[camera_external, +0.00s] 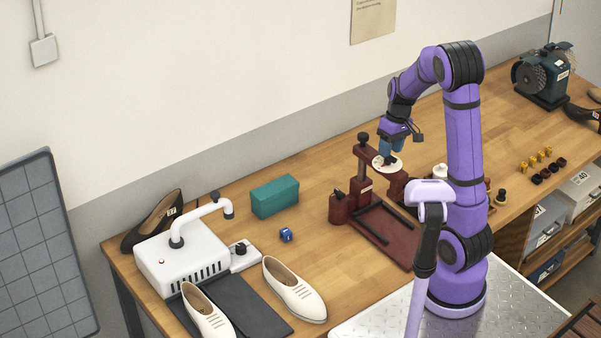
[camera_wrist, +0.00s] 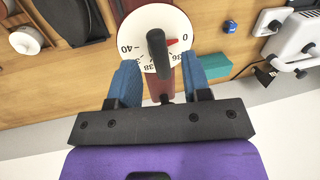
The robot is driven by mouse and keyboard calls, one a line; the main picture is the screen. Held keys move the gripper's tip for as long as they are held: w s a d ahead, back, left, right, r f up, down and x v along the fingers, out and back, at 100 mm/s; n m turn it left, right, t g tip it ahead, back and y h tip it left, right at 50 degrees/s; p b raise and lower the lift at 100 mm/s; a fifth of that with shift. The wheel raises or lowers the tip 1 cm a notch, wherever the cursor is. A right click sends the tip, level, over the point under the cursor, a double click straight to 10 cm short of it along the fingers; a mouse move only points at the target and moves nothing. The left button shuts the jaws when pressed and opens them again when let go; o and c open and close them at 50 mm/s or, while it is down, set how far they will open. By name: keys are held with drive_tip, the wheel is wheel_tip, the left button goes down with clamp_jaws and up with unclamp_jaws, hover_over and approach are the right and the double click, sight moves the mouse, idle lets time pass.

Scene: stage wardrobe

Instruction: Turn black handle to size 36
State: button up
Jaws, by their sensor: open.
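The black handle (camera_wrist: 157,44) stands at the middle of a white round dial (camera_wrist: 143,22), which also shows in the external view (camera_external: 379,161) on a dark red stretching machine (camera_external: 397,246). A red pointer (camera_wrist: 172,42) at the handle points right, close to the 0 mark. The 36, 38 and 40 marks run along the lower and left rim. My gripper (camera_wrist: 158,72) is open, its blue fingers spread either side of the handle with gaps visible. It also shows at the dial in the external view (camera_external: 390,155). Contact depth cannot be told.
A teal box (camera_external: 275,196), a blue cube (camera_external: 286,235), a white machine (camera_external: 180,258) and pale shoes (camera_external: 294,290) are on the bench to the left. Yellow and black pegs (camera_external: 540,160) and a grinder (camera_external: 543,78) are to the right.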

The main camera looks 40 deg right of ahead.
drive_tip(key=shift+a+f, duration=0.15)
drive_tip(key=shift+f, duration=0.65)
drive_tip(key=shift+c, duration=0.2)
clamp_jaws()
drive_tip(key=shift+m, duration=0.3)
drive_tip(key=m+t, duration=0.1)
drive_tip(key=m, duration=0.3)
drive_tip(key=shift+s, duration=0.1)
drive_tip(key=m, duration=0.5)
drive_tip(key=shift+a+t+h, duration=0.15)
drive_tip(key=shift+t+h, duration=0.15)
drive_tip(key=shift+t, duration=0.1)
